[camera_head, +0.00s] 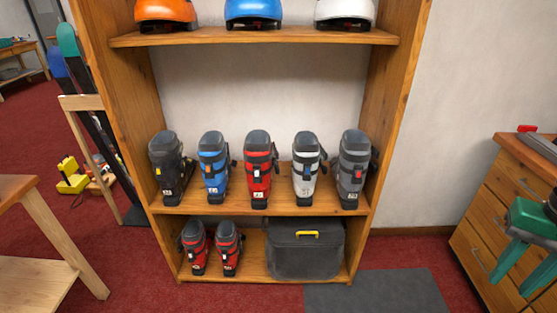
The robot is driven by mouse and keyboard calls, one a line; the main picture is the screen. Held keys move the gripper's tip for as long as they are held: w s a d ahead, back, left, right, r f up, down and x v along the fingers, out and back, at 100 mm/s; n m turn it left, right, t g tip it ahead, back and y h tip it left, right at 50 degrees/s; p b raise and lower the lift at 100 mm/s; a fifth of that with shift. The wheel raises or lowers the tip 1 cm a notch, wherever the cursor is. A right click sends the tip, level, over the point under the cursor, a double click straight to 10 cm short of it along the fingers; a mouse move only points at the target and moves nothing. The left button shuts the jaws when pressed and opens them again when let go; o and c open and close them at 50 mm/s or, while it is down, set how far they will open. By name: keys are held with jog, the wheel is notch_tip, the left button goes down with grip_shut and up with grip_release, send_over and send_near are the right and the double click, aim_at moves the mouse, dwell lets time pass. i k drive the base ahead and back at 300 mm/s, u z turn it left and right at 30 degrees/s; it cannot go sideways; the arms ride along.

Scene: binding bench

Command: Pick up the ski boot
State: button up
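Several ski boots stand upright in a row on the middle shelf of a wooden rack. From left they are a black boot (171,165), a blue boot (214,168), a red boot (259,167), a light grey boot (305,168) and a dark grey boot (353,168). Two smaller red boots, one left (194,247) and one right (227,247), stand on the bottom shelf. My green gripper (511,286) is at the right edge, well away from the rack. Its two fingers are apart with nothing between them.
The rack (160,204) has helmets (252,13) on top. A dark case (305,255) with a yellow handle fills the lower right shelf. A drawer cabinet (508,190) stands right, a wooden table (45,225) left, and skis (85,90) beside the rack. A grey mat (378,293) lies in front.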

aim_at(256, 151)
jog(key=u, duration=0.45)
jog(key=i, duration=1)
jog(key=u, duration=0.75)
